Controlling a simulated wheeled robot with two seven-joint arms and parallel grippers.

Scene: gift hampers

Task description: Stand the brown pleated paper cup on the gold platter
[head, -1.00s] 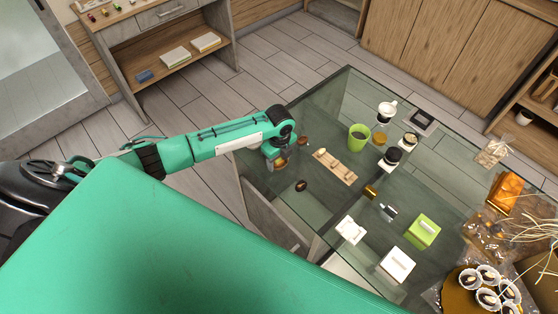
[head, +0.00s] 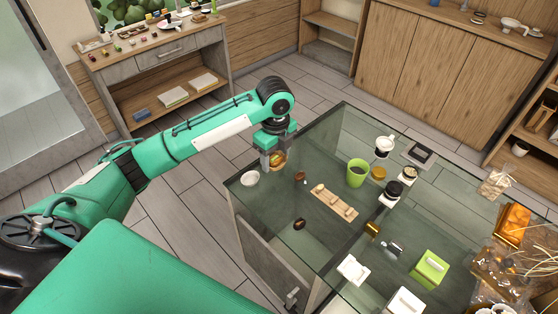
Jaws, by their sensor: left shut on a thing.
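My left gripper (head: 274,161) is shut on a small brown cup (head: 280,159), which looks like the brown pleated paper cup. The gold platter is not clearly visible now. Only the tops of several white pleated cups (head: 490,308) show at the bottom right edge, where the platter is cut off. My right gripper is not in view.
The glass table (head: 290,250) carries a white bowl (head: 250,178), a wooden board (head: 335,202), a green cup (head: 357,172), a green box (head: 430,268) and white blocks. An orange package (head: 513,223) and clear-wrapped goods stand at the right.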

